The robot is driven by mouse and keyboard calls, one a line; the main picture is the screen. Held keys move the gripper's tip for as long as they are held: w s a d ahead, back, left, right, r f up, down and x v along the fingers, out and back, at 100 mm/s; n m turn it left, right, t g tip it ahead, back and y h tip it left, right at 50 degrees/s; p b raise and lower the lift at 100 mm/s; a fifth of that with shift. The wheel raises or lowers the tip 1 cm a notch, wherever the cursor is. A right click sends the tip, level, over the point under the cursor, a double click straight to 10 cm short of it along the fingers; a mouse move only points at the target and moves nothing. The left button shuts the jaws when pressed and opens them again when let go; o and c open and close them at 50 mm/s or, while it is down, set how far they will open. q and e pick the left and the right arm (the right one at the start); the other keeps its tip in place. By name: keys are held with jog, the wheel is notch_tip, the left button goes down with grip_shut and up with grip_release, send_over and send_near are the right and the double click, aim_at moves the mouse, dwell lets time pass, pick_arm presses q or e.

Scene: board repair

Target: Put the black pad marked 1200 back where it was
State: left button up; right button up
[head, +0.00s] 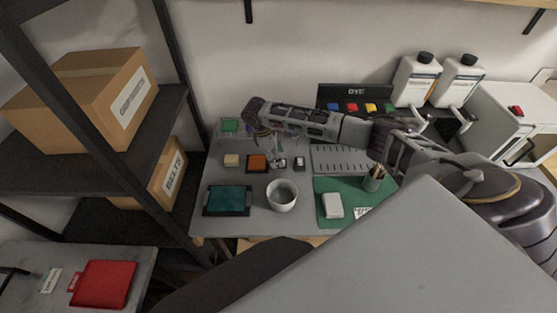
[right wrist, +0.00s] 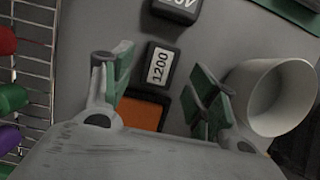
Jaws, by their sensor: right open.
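The black pad marked 1200 (right wrist: 160,65) lies on the grey tabletop in the right wrist view, its white label facing up. It lies just beyond an orange block with a dark rim (right wrist: 145,114), which also shows in the head view (head: 257,163). My right gripper (right wrist: 163,78) is open, its green-lined fingers on either side of the pad and orange block, holding nothing. In the head view the right gripper (head: 277,155) hangs over this spot and the pad is hard to make out. My left gripper is not in view.
A second black, white-labelled block (right wrist: 178,8) lies close by, also in the head view (head: 299,162). A white cup (head: 282,195) stands near the gripper. A wire rack (right wrist: 32,60) holds coloured rolls. A teal tray (head: 228,200) and green mat (head: 323,215) lie in front.

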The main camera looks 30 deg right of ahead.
jog(key=v, duration=0.8)
jog(key=shift+a+r, duration=0.2)
jog(key=shift+r, duration=0.15)
jog(key=shift+f, duration=0.1)
dwell(0.4)
